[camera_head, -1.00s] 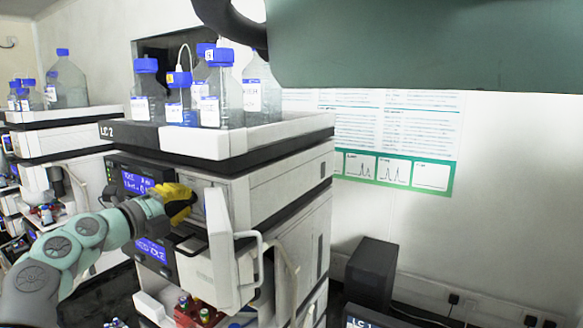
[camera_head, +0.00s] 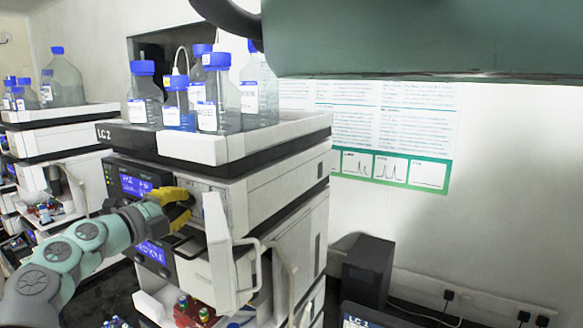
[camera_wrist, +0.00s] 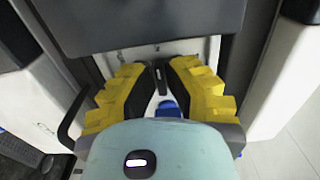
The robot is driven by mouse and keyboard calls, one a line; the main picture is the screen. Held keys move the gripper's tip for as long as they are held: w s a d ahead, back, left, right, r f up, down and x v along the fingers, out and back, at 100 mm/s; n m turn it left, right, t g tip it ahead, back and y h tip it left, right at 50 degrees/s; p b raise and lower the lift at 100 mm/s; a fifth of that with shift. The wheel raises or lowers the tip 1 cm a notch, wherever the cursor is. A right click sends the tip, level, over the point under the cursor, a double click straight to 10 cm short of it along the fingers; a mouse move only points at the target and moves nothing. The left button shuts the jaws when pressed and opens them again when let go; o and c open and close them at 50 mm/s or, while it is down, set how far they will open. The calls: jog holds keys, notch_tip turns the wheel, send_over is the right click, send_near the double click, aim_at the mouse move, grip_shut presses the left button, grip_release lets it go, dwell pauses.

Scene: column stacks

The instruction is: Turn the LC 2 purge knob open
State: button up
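The LC 2 stack (camera_head: 210,148) stands in the middle of the head view, its name on the top tray's front edge. My gripper (camera_head: 187,208), with yellow fingers, is at the front of its upper module, right of the blue display (camera_head: 137,185). In the wrist view my gripper (camera_wrist: 160,72) is open, its fingers apart with a white panel (camera_wrist: 190,47) beyond. A small dark upright piece (camera_wrist: 161,79) shows between the fingertips; I cannot tell if it is the purge knob or if they touch it. The fingers hide the knob in the head view.
An open white door with a handle (camera_head: 232,262) stands out just right of my gripper. Several blue-capped bottles (camera_head: 215,92) stand in the top tray. Small vials (camera_head: 190,306) sit lower down. Another stack (camera_head: 62,135) is at the left.

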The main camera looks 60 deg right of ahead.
jog(key=shift+o, duration=0.8)
jog(key=s+a, duration=0.1)
jog(key=a, duration=1.1)
